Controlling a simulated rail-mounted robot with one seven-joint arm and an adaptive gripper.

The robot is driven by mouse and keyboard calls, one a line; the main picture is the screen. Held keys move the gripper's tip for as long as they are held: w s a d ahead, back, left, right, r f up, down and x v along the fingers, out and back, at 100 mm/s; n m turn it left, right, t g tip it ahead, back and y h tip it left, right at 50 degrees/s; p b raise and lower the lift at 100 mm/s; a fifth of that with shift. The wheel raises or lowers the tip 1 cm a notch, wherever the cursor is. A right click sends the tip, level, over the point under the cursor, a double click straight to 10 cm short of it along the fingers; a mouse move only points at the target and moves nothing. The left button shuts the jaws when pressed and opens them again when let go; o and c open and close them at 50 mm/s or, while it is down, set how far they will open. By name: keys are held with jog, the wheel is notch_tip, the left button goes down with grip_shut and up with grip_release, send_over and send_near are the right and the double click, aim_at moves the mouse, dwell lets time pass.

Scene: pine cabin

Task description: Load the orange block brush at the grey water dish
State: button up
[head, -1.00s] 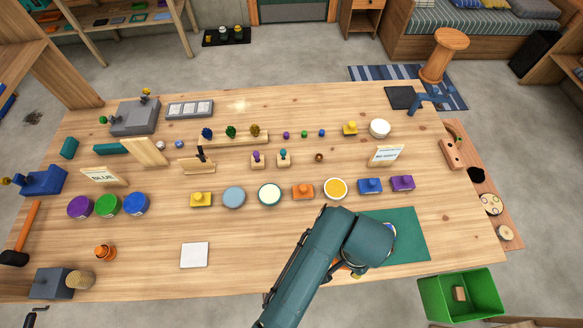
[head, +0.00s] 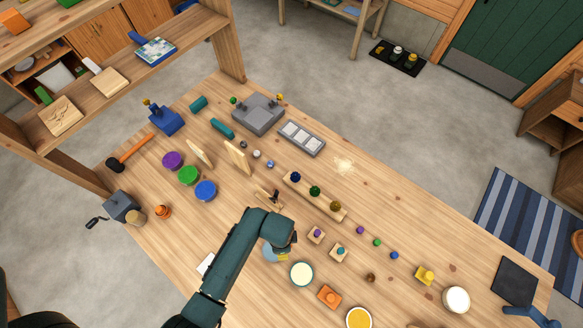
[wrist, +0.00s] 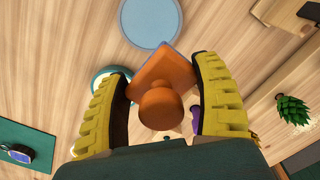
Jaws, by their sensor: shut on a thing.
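My gripper (wrist: 165,68) is shut on an orange block with a round knob, the orange block brush (wrist: 160,106), which sits between its yellow fingers in the wrist view. The block's far corner overlaps the near edge of the grey-blue water dish (wrist: 150,20) in that view; I cannot tell its height above it. In the head view my gripper (head: 283,254) is beside the grey-blue dish (head: 269,252) and partly covers it. The held block is hidden there. A similar orange block (head: 329,296) stands on the table.
A cream dish (head: 301,273) is close to my gripper, and a yellow dish (head: 358,318) is farther along the row. Small knobbed blocks (head: 316,235) and a wooden rack (head: 315,197) stand behind. Blue (head: 205,190) and green (head: 188,175) discs lie to the left.

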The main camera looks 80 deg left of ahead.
jog(key=s, duration=0.3)
jog(key=shift+s+d+r+p, duration=0.1)
jog(key=shift+s+r+p, duration=0.05)
jog(key=shift+s+p, duration=0.2)
jog(key=shift+s+f, duration=0.1)
jog(key=shift+f, duration=0.15)
notch_tip(320, 180, down, 6)
jog(key=b, duration=0.6)
jog(key=shift+b, duration=0.35)
jog(key=shift+r, duration=0.1)
jog(key=shift+f, duration=0.45)
jog(key=shift+f, duration=0.2)
dwell(0.9)
jog(key=shift+d, duration=0.1)
notch_tip(320, 180, up, 7)
jog(key=p, duration=0.8)
jog(key=shift+r, duration=0.2)
jog(key=shift+f, duration=0.1)
